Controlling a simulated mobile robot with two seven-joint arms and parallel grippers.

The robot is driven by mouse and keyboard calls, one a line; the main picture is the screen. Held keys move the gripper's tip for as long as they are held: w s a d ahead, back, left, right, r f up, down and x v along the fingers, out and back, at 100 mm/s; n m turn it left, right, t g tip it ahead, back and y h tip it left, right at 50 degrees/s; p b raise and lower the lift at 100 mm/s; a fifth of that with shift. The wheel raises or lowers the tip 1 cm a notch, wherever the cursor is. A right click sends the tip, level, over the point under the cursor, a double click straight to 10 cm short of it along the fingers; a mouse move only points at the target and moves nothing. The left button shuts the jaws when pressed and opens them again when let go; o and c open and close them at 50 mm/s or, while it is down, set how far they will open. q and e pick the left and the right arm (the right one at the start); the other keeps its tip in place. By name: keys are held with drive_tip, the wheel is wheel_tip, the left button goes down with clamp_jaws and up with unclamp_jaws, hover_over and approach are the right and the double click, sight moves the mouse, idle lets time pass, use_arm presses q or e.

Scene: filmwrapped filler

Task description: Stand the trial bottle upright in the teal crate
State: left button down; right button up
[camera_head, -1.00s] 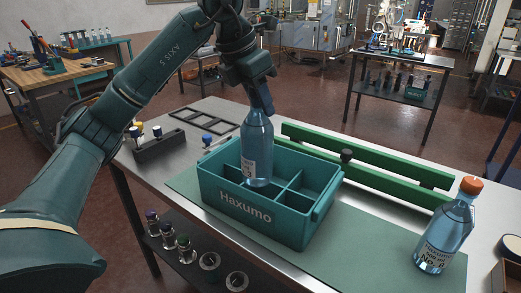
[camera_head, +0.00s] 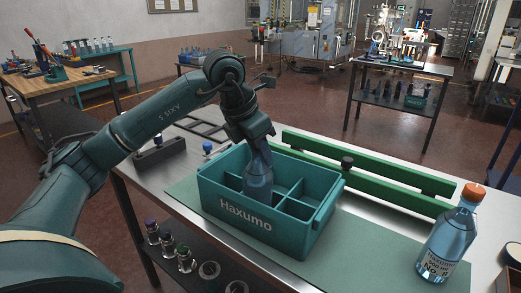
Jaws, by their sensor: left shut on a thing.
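The teal crate (camera_head: 292,240), marked Haxumo, stands on the green mat and has divided compartments. The trial bottle (camera_head: 258,184), clear blue, is upright in the crate near the middle of its front side. Its base is hidden behind the front wall, so I cannot tell whether it touches the floor. My left gripper (camera_head: 257,150) points down from above and is shut on the bottle's neck, hiding the top. My right gripper is not in view.
A second blue bottle with an orange cap (camera_head: 451,234) stands on the mat (camera_head: 365,240) at the right. Green rails (camera_head: 370,176) with a dark knob run behind the crate. A dark rack (camera_head: 160,154) and a frame lie at the table's left. The mat between crate and second bottle is clear.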

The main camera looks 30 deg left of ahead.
use_arm(q)
drive_tip(key=shift+f, duration=0.1)
drive_tip(key=c, duration=1.1)
unclamp_jaws()
drive_tip(key=shift+r, duration=0.2)
drive_tip(key=v, duration=1.2)
drive_tip(key=shift+f, duration=0.1)
